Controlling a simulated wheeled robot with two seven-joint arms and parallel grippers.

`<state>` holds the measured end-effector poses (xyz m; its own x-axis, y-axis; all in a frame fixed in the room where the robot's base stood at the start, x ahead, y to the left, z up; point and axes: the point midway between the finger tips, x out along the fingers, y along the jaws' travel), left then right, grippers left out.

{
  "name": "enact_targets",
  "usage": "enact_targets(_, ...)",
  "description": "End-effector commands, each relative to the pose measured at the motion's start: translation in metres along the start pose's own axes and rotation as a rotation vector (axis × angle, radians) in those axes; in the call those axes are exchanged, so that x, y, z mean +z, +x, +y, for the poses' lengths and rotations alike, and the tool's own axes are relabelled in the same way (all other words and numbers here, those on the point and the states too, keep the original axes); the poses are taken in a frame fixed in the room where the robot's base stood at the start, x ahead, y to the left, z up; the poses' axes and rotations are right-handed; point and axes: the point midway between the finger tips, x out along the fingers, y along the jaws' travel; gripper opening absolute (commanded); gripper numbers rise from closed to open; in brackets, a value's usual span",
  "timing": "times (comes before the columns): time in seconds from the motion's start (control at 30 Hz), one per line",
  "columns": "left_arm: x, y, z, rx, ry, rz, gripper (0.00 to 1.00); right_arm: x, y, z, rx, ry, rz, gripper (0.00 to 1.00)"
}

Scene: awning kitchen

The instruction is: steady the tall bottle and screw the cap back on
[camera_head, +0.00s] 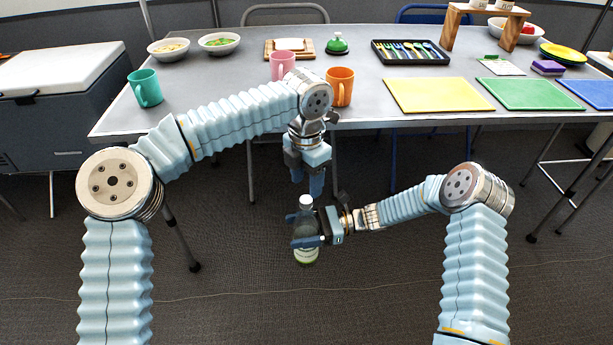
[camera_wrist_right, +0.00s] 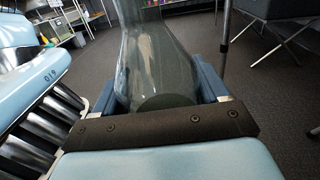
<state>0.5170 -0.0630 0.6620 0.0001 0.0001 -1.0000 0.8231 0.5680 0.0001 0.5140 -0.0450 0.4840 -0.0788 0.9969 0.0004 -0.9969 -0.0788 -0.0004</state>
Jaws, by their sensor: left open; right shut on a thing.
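The tall bottle (camera_head: 305,222) is clear with a white cap at its top and a pale greenish lower part. It is upright in the air in front of the table. My right gripper (camera_head: 309,241) is shut on its middle from the right. The bottle's clear body (camera_wrist_right: 155,60) also shows between the fingers in the right wrist view. My left gripper (camera_head: 312,185) points down just above the bottle's cap, open. The cap sits at the bottle's mouth in the head view; I cannot tell how tightly it is seated.
The grey table (camera_head: 220,85) is behind the grippers. An orange mug (camera_head: 340,88), a pink mug (camera_head: 282,66) and a teal mug (camera_head: 146,88) stand near its front edge. Yellow (camera_head: 437,95) and green (camera_head: 529,94) mats lie at right. The floor around the bottle is clear.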

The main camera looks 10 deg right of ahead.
Motion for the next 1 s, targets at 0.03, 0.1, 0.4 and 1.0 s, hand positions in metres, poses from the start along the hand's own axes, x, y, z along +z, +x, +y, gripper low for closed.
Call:
enact_targets(0.03,0.000,-0.001,0.000,0.001,-0.043,0.000,0.52,0.000,0.000,0.000,0.000,0.000,-0.001,0.00)
enact_targets(0.1,0.000,-0.002,0.000,0.001,-0.150,0.000,0.52,0.000,0.000,0.000,0.000,0.000,-0.001,0.00)
enact_targets(0.4,0.000,-0.008,0.000,0.003,-0.993,0.002,0.52,0.000,0.000,0.000,0.000,0.000,-0.001,0.00)
enact_targets(1.0,-0.002,-0.025,0.000,0.003,-2.855,-0.001,0.52,0.000,0.000,0.000,0.000,0.000,-0.001,0.00)
